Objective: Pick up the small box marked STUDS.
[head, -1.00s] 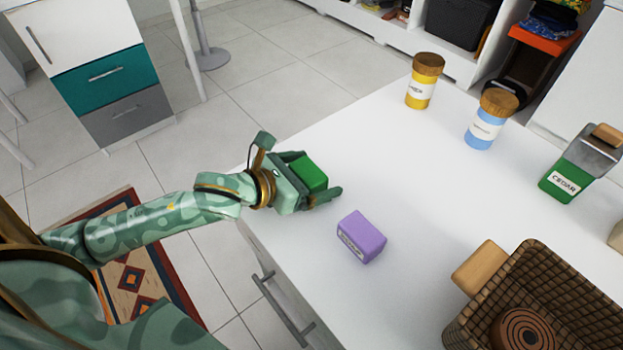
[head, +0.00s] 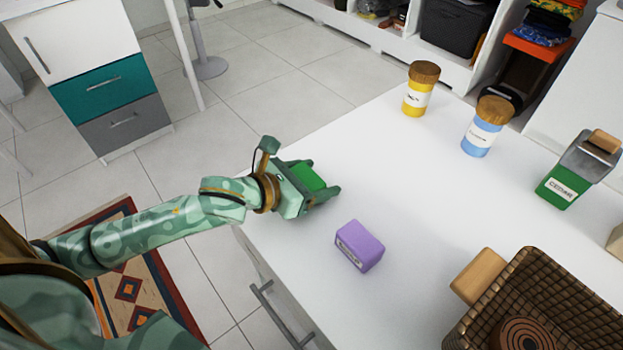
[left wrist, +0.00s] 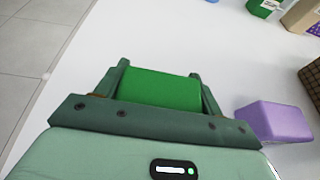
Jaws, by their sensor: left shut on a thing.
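A small green box (head: 307,177) is between the fingers of my left gripper (head: 318,181), at the near left part of the white tabletop. The gripper is shut on it, with a finger against each end. In the left wrist view the green box (left wrist: 160,89) spans the gap between the fingers; no marking shows on its visible faces. A small purple box (head: 361,246) stands apart to the right of the gripper, with a label too small to read. It also shows in the left wrist view (left wrist: 275,121). My right gripper is out of view.
A wicker basket (head: 497,288) stands at the lower right, with a wooden block (head: 478,276) beside it. Yellow (head: 414,102) and blue (head: 480,139) jars and a green CEDAR container (head: 559,189) stand farther back. The tabletop's middle is clear.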

